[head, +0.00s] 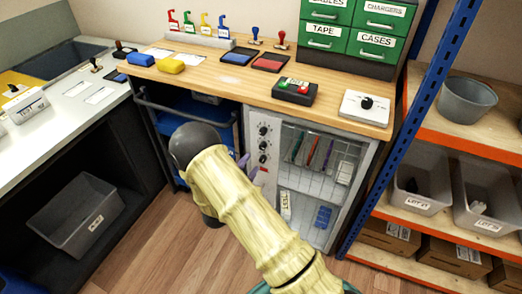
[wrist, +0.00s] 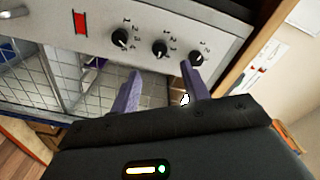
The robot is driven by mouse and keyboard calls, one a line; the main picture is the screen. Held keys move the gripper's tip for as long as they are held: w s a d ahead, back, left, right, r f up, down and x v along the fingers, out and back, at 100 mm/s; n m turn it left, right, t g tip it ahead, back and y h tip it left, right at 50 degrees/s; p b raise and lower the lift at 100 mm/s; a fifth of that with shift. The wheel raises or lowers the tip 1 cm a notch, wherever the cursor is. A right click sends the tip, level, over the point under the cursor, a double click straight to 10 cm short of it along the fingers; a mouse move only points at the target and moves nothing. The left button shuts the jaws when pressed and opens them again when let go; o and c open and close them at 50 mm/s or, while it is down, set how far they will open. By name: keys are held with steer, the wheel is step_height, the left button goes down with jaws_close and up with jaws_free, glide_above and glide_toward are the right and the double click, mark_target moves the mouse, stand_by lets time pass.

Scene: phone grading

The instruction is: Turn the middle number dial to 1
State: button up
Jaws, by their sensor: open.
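The middle number dial (wrist: 160,48) is a black knob on the pale metal panel (wrist: 88,50), between two similar knobs (wrist: 120,38) (wrist: 198,58). Small numbers surround each knob; I cannot read the middle dial's setting with certainty. In the head view the middle dial (head: 263,146) sits in the column of knobs on the cabinet's left front strip. My gripper (wrist: 160,68) is open and empty. Its two purple fingers point at the panel, with the middle dial appearing between and just beyond the tips. In the head view my gripper (head: 248,168) is partly hidden by my arm.
A red switch (wrist: 80,22) is on the same panel. The wire-fronted cabinet (head: 310,165) stands under the wooden counter (head: 225,78). A blue shelf post (head: 415,110) rises to its right. Open floor (head: 150,245) lies to the left of my arm.

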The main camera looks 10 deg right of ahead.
mark_target(262, 148)
steer(key=x, duration=0.8)
steer(key=shift+w, duration=0.2)
steer(key=c, duration=1)
